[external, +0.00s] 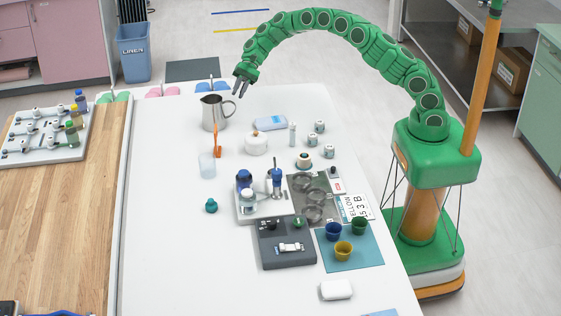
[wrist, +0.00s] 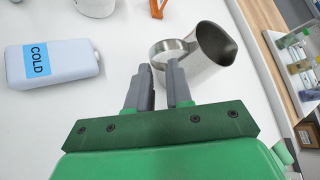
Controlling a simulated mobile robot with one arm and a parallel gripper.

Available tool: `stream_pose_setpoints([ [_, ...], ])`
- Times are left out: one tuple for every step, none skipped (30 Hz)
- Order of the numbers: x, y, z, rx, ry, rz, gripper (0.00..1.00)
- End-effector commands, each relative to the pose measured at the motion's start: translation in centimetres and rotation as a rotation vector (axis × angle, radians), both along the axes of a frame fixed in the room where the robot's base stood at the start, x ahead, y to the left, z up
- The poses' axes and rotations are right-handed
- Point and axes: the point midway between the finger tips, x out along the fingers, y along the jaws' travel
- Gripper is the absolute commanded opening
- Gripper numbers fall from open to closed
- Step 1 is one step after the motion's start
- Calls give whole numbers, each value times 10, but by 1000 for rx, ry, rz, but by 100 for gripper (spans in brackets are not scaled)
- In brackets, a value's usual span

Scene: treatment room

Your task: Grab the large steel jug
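The large steel jug (external: 212,113) stands upright on the white table, its handle pointing right in the external view. In the wrist view the jug (wrist: 208,50) is just beyond my fingers, with its looped handle towards them. My gripper (external: 242,90) is above and slightly right of the jug, fingers pointing down. In the wrist view my gripper (wrist: 159,66) is open, with a clear gap between the fingers. The right fingertip overlaps the near edge of the handle in the picture; I cannot tell whether they touch. Nothing is held.
A bottle marked COLD (wrist: 55,62) lies left of the fingers in the wrist view. An orange tool (external: 217,140), a white pot (external: 256,143) and a clear cup (external: 207,164) are near the jug. Wooden counter (external: 70,190) lies left. The table's left strip is clear.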

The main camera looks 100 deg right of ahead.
Motion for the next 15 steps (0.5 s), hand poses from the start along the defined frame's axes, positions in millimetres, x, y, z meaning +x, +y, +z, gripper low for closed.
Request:
stream_pose_setpoints([
  [0, 0, -10, 1, 1, -1, 20],
  [0, 0, -15, 0, 1, -1, 20],
  [0, 0, -20, 0, 0, -2, 20],
  [0, 0, -23, -1, -1, -1, 20],
  [0, 0, -25, -1, -1, -1, 20],
  [0, 0, -28, -1, -1, -1, 20],
  [1, 0, -29, -2, -1, -1, 20],
  [2, 1, -31, -2, -2, -1, 20],
  [3, 3, -32, -2, -2, -1, 20],
  [4, 5, -33, -2, -2, -1, 20],
  [5, 7, -35, -2, -2, -1, 20],
  [7, 10, -36, -3, -2, -1, 20],
  [8, 12, -38, -3, -2, -2, 20],
  [10, 15, -39, -2, -2, -1, 20],
  [11, 17, -41, -2, -2, -1, 20],
])
